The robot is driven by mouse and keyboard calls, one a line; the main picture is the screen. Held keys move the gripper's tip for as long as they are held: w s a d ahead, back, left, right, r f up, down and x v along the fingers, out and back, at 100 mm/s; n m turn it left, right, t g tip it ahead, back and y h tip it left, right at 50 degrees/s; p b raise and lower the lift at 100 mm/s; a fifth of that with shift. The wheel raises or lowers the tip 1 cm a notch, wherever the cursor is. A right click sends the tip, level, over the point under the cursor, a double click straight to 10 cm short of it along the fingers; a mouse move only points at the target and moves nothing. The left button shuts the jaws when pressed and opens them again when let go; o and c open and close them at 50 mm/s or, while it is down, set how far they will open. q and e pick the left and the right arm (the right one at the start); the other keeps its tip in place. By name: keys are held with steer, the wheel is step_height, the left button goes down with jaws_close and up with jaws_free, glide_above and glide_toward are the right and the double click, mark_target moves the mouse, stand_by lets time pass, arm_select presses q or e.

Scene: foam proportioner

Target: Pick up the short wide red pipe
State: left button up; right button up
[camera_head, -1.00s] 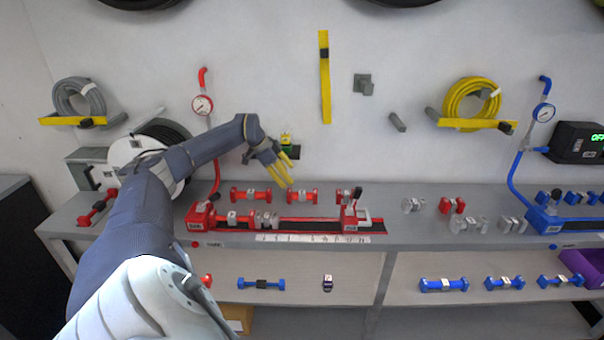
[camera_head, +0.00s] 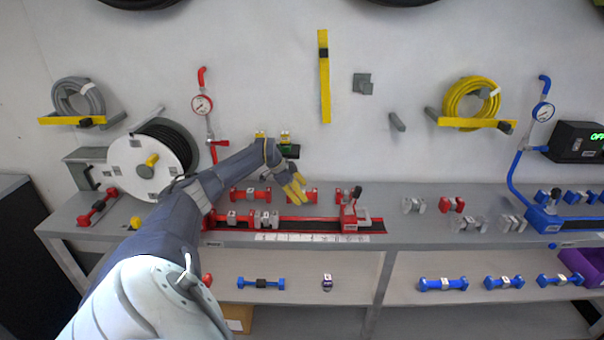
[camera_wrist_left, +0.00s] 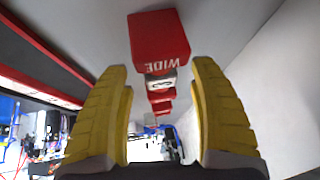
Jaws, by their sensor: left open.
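Two red pipes with pale collars lie on the upper shelf behind the red bench fixture: one at left (camera_head: 250,194), one at right (camera_head: 312,195), partly hidden by my left gripper (camera_head: 297,188). My left gripper has yellow fingers, is open, and is at the right pipe, apparently just above it. In the left wrist view, a red end marked WIDE (camera_wrist_left: 158,42) and a pale collar with a dark character (camera_wrist_left: 161,82) show beyond and between the open fingers (camera_wrist_left: 160,110). I cannot tell which pipe is the short one. My right gripper is not in view.
The red fixture (camera_head: 330,226) with its black rail and upright clamp lies in front of the pipes. The wall with a pressure gauge (camera_head: 202,104) stands behind.

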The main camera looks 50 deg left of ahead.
arm_select(q)
steer(key=shift+w+d+f, duration=0.1)
steer(key=shift+w+f, duration=0.2)
steer(key=shift+f, duration=0.2)
jaws_close()
